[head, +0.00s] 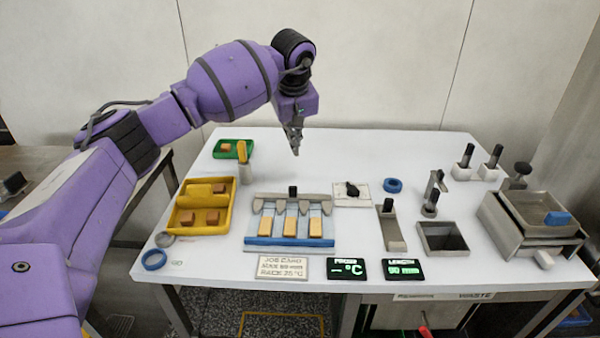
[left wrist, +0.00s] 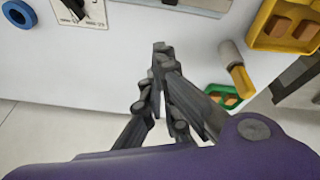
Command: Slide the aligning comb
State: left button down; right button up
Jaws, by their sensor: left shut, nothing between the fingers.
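The aligning comb (head: 311,199) appears to be the grey bar with a black knob (head: 293,190) across the back of a board with a blue front edge (head: 290,242). Several orange-brown bars (head: 290,227) lie side by side in the lanes in front of it. My left gripper (head: 295,152) is shut and empty, held above the back of the table, behind the comb and apart from it. My right gripper is not in view.
A yellow tray (head: 224,222) with brown blocks stands left; a green tray (head: 222,156) and a yellow-handled tool (head: 243,151) stand behind it. A dial plate (head: 341,201), blue ring (head: 393,185), open grey bin (head: 443,251) and grey tray stack (head: 501,235) are right. The back middle is clear.

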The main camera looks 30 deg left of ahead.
aim_at(292, 199)
pick_arm(q)
jog(key=w+f+m, duration=0.1)
jog(key=f, duration=0.2)
jog(key=w+a+f+m, duration=0.1)
jog(key=f, duration=0.2)
jog(key=w+f+m, duration=0.1)
jog(key=f+m, duration=0.1)
jog(key=f, duration=0.1)
jog(key=shift+w+a+f, duration=0.2)
jog(key=shift+f, duration=0.2)
jog(key=s+p, duration=0.1)
jog(key=s+d+r+p, duration=0.1)
jog(key=s, duration=0.1)
jog(key=shift+d, duration=0.2)
jog(key=shift+s+d+f, duration=0.1)
jog(key=shift+s, duration=0.1)
jog(key=shift+s+f, duration=0.1)
jog(key=shift+f, duration=0.05)
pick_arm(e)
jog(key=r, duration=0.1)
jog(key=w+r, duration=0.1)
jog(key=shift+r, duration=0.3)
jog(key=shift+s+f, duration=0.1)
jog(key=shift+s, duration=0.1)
